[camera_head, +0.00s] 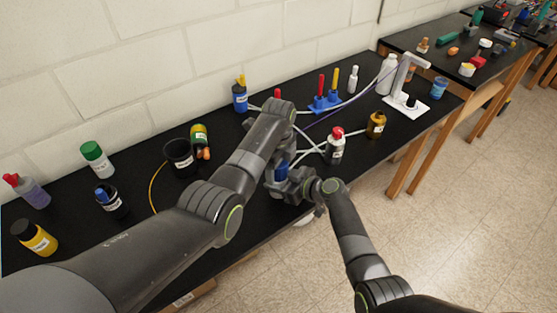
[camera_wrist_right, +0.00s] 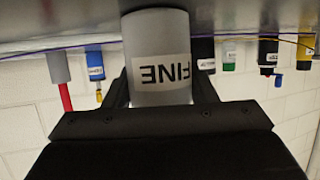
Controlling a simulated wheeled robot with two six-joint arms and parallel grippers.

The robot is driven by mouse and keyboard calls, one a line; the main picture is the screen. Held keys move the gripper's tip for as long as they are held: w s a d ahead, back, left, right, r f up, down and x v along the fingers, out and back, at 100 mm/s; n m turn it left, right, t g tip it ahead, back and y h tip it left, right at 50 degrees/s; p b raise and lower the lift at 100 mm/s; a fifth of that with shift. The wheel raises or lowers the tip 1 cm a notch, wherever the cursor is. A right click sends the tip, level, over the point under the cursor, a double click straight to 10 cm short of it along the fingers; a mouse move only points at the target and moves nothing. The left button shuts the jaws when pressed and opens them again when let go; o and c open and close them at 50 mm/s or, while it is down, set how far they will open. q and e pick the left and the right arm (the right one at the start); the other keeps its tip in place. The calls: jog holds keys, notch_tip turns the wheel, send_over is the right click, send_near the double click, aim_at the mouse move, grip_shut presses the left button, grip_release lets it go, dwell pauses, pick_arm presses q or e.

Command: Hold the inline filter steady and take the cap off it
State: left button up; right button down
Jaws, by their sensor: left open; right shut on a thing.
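In the right wrist view, which is upside down, a grey cylinder labelled FINE (camera_wrist_right: 160,40) sits between the fingers of my right gripper (camera_wrist_right: 161,88). I take it as the inline filter. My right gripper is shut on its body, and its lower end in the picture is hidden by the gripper. In the head view my left gripper (camera_head: 288,184) is open, close beside the right gripper (camera_head: 314,189) near the table's front edge. A blue part (camera_head: 281,170) shows by the left gripper; I cannot tell whether it is the cap. My arms hide most of the filter there.
A black cup (camera_head: 180,158) and an amber bottle (camera_head: 376,124) stand on the black table (camera_head: 240,216). A white stand (camera_head: 403,88) is farther right.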

pick_arm(q)
jog(key=shift+f, duration=0.1)
jog(key=c, duration=1)
jog(key=n, duration=0.3)
dwell(0.3)
jog(key=shift+r, duration=1.15)
jog(key=shift+r, duration=1.95)
